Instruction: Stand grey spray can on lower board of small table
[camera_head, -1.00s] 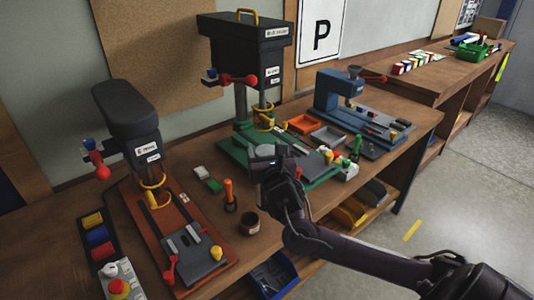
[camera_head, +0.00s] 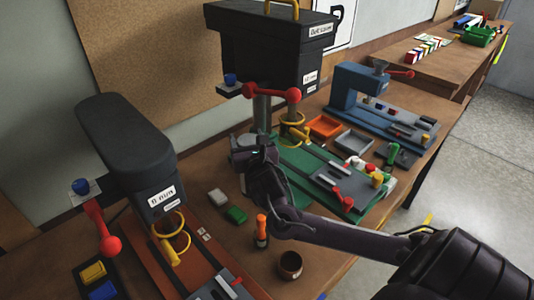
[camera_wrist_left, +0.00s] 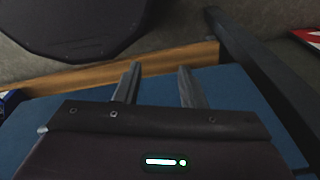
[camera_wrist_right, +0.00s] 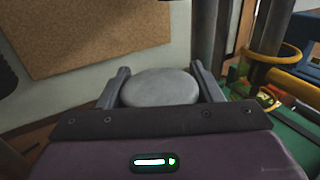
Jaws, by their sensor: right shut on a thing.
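My right gripper (camera_head: 245,152) is over the workbench, in front of the large dark drill press. In the right wrist view its two fingers stand on either side of a round, light grey top, the grey spray can (camera_wrist_right: 160,88), and are shut on it. The can's body is hidden below the gripper. My left gripper (camera_wrist_left: 158,84) shows only in the left wrist view; its fingers are apart with nothing between them, above a blue surface with a wooden edge. I cannot make out the small table in any view.
The workbench carries a dark drill press (camera_head: 270,60), a second drill press (camera_head: 130,150) at left and a blue machine (camera_head: 375,100). Grey floor (camera_head: 480,150) is clear at right.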

